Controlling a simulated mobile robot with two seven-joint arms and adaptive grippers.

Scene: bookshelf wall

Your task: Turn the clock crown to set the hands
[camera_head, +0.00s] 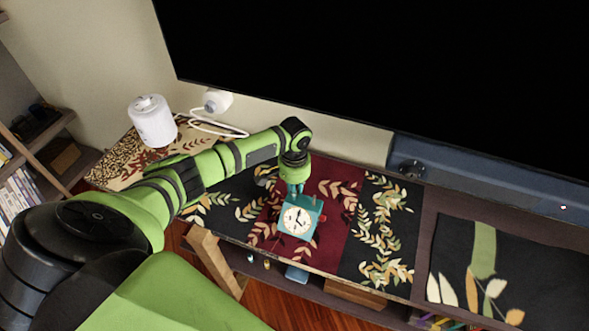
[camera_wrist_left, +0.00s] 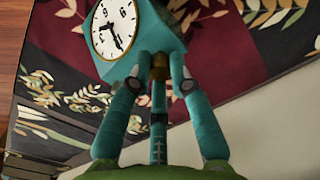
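The clock (camera_head: 299,218) is a small teal box with a white round face and black hands. It stands on the dark red part of the patterned runner, and its face also shows at the top of the left wrist view (camera_wrist_left: 116,27). My left gripper (camera_head: 295,189) comes down onto the clock's upper side. In the left wrist view its teal fingers close in around a small gold-brown piece, which looks like the crown (camera_wrist_left: 160,68), against the clock. The fingertips partly hide it. A small red spot shows at the clock's right side. My right gripper is not in view.
A white cylindrical device (camera_head: 152,121) and a small white round device (camera_head: 217,101) with a cable stand at the back left. A large black screen (camera_head: 380,65) hangs behind. The runner (camera_head: 385,235) right of the clock is clear. A bookshelf (camera_head: 20,180) is at far left.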

